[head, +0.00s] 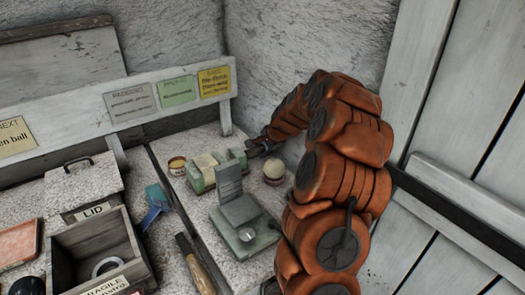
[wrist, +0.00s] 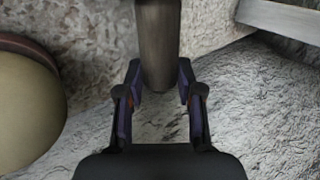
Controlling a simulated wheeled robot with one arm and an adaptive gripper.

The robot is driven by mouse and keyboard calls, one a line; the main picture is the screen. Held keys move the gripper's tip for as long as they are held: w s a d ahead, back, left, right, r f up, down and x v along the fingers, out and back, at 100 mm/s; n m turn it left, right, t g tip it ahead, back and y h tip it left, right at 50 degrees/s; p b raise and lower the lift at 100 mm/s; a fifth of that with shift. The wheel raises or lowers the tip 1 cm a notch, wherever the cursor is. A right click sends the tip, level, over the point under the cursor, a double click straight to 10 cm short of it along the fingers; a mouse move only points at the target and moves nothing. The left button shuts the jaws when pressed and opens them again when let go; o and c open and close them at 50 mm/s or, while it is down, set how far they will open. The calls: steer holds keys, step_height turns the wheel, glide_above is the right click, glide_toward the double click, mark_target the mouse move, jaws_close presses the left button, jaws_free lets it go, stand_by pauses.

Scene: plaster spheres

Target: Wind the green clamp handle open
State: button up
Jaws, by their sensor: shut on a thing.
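The pale green clamp (head: 203,182) stands on the bench in the head view, with a cream block (head: 206,161) between its jaws. My gripper (head: 259,147) is at the clamp's right end, reaching in from the right. In the wrist view my gripper (wrist: 160,84) has its two fingers on either side of a grey-brown cylindrical bar, the clamp handle (wrist: 158,35), and is shut on it. The handle's far end runs out of the wrist view. In the head view the handle is mostly hidden by my gripper.
A pale ball (head: 274,168) sits close to my gripper and fills the left of the wrist view (wrist: 25,110). A grey-green stand with an upright plate (head: 229,183) is in front. A small round tin (head: 177,166) is left of the clamp. A rough wall rises behind.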

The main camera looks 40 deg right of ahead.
stand_by(0.3)
steer(key=o, duration=1.2)
steer(key=shift+v, duration=6)
